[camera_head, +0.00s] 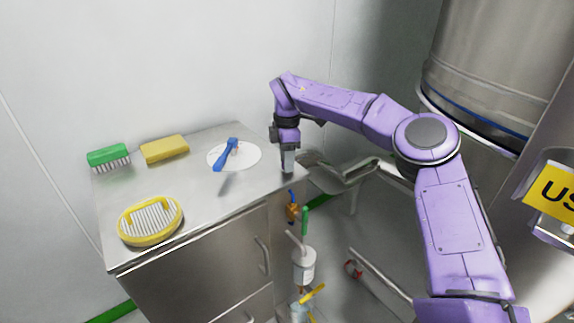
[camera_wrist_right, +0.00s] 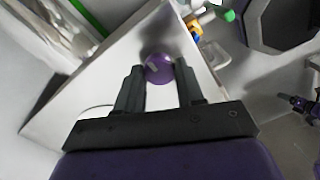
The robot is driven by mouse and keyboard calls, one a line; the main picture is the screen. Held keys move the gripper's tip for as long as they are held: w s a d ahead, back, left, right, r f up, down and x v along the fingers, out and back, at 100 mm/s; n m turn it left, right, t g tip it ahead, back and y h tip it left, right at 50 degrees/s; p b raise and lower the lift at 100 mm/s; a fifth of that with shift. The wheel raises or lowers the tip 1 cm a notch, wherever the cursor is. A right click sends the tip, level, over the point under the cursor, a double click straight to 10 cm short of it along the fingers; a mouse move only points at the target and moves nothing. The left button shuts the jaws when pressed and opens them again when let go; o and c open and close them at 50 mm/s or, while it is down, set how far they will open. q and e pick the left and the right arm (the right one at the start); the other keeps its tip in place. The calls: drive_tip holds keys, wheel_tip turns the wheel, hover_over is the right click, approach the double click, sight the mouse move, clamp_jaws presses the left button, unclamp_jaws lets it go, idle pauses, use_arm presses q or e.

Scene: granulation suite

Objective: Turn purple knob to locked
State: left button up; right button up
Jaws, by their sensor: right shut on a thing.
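The purple knob (camera_wrist_right: 160,60) shows in the right wrist view as a round purple disc with a pale mark across it, between my two fingertips. My right gripper (camera_head: 288,166) reaches down to the right end of the steel cabinet top in the head view. It is shut on the knob, with one finger on each side. In the head view the gripper hides the knob. I cannot read any locked or unlocked marking. My left gripper is not in view.
The steel cabinet top (camera_head: 200,190) holds a green brush (camera_head: 108,156), a yellow sponge (camera_head: 164,149), a yellow oval brush (camera_head: 150,221) and a blue scoop-like tool (camera_head: 226,154) on a white disc (camera_head: 246,158). Bottles (camera_head: 303,266) hang or stand right of the cabinet. A large steel vessel (camera_head: 500,60) stands right.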

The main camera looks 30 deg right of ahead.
drive_tip(key=shift+r+m, duration=0.1)
drive_tip(key=shift+m, duration=0.2)
idle(0.4)
drive_tip(key=o, duration=1)
drive_tip(key=shift+o, duration=0.2)
wheel_tip(320, 180, up, 10)
drive_tip(key=p, duration=0.1)
drive_tip(key=shift+r, duration=0.25)
drive_tip(key=shift+p, duration=0.3)
